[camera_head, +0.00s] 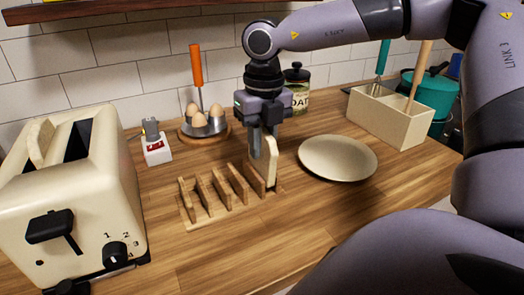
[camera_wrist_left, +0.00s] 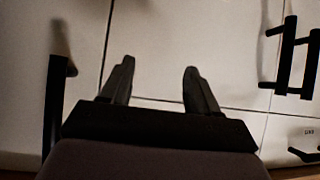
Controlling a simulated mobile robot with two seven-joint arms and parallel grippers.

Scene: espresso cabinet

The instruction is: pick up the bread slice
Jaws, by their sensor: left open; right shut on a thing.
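My right gripper (camera_head: 262,148) is shut on a pale bread slice (camera_head: 271,163). The slice is upright at the right end of the wooden toast rack (camera_head: 208,212); I cannot tell whether it rests in the rack's slot. Another bread slice (camera_head: 41,143) stands in a slot of the cream toaster (camera_head: 68,190) at the left. My left gripper (camera_wrist_left: 157,78) is open and empty in the left wrist view, facing pale cabinet fronts; it is not in the head view.
A cream plate (camera_head: 338,158) lies right of the rack. Behind stand an egg holder with an orange handle (camera_head: 203,125), a jar (camera_head: 298,88) and a utensil box (camera_head: 388,118). The counter in front of the rack is clear. Dark handles (camera_wrist_left: 290,60) flank my left gripper.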

